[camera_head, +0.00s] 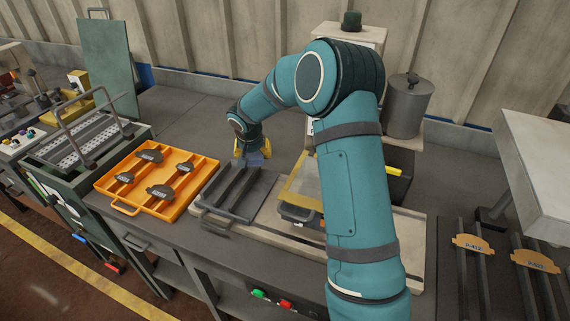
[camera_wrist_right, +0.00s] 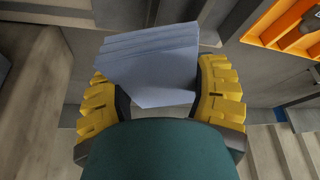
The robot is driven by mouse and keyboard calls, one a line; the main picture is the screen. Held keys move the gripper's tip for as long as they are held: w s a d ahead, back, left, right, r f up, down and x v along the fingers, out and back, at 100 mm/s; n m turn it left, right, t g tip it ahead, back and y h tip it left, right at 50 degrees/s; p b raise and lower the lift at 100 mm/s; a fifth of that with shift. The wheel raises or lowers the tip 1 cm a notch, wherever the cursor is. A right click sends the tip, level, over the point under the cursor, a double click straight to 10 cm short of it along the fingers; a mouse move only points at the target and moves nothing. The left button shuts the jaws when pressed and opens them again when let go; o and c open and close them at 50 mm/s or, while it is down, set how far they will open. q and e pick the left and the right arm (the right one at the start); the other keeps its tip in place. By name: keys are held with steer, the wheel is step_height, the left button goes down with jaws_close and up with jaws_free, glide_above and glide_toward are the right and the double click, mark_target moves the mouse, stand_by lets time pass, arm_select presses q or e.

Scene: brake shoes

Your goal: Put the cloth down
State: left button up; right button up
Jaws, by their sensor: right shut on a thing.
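The cloth (camera_wrist_right: 152,70) is a folded, blue-grey stack of layers. My right gripper (camera_wrist_right: 158,95) is shut on it, with a yellow ribbed finger on each side in the right wrist view. I cannot tell whether the cloth touches the bench. My left gripper is in neither view.
An orange tray (camera_head: 204,184) with several dark brake shoes lies left of the gripper. A dark slotted tray (camera_head: 234,190) stands in front of it. A grey canister (camera_head: 408,105) stands at the right. The bench (camera_head: 190,108) behind the orange tray is clear.

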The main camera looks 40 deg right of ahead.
mark_target(286, 160)
steer(key=w+d+f+m+g+h+b, duration=0.15)
steer(key=d+m, duration=0.35)
steer(key=d, duration=0.9)
steer(key=f, duration=1)
steer(key=shift+w+d+b, duration=0.25)
steer(key=shift+w+b, duration=0.05)
steer(key=shift+w, duration=0.05)
steer(key=shift+f, duration=0.1)
steer(key=shift+f, duration=0.15)
steer(key=o, duration=1.3)
steer(key=shift+c, duration=0.2)
